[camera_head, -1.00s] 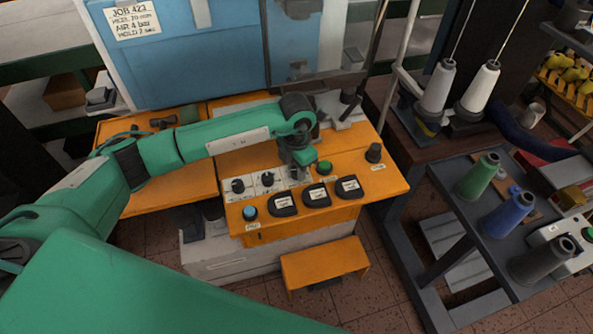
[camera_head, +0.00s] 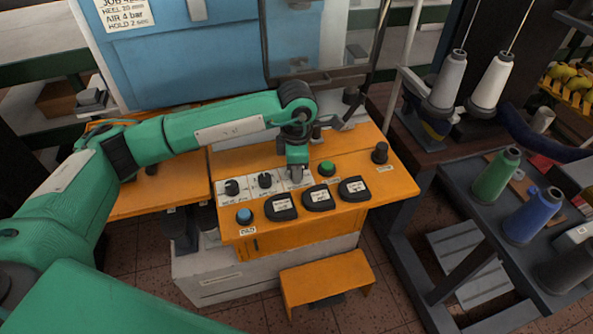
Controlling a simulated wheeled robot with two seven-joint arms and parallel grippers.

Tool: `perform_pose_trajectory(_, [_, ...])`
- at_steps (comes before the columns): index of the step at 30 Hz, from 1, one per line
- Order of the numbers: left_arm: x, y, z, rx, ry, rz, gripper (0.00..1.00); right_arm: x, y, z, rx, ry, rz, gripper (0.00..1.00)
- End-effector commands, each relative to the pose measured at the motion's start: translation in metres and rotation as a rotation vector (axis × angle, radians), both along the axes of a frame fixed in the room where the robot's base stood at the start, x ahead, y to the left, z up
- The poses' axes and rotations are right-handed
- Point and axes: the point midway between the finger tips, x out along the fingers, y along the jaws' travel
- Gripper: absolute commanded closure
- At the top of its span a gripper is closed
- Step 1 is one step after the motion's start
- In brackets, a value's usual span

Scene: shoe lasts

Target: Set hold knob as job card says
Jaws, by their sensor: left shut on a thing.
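The orange console (camera_head: 385,192) has a row of black knobs on white dial plates. The left knob (camera_head: 231,187) and middle knob (camera_head: 265,180) are in plain view. My left gripper (camera_head: 297,174) points down over the third dial plate (camera_head: 306,180), at the right end of the row. It is shut on the knob there, which it mostly hides, so its setting cannot be read. The job card (camera_head: 124,14) on the blue panel reads heel 10 mm, air 4 bar, hold 2 sec; its top line is cut off. My right gripper is not in view.
Close to my left gripper are a green button (camera_head: 327,168) and several black labelled pads (camera_head: 318,198). A blue button (camera_head: 244,216) and a black knob (camera_head: 380,153) sit at the console's ends. Thread cones (camera_head: 495,177) stand on the right cart.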

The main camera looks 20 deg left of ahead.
Motion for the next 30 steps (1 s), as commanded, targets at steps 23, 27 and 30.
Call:
perform_pose_trajectory(23, [0.0006, -0.0004, 0.0013, -0.002, -0.002, -0.02, 0.48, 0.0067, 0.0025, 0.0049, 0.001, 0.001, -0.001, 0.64])
perform_pose_trajectory(27, [0.0004, -0.0003, 0.0008, -0.002, -0.002, -0.02, 0.48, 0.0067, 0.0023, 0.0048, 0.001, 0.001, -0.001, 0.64])
perform_pose_trajectory(30, [0.0004, -0.0003, 0.002, -0.002, -0.002, -0.02, 0.48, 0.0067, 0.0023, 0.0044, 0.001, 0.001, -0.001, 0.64])
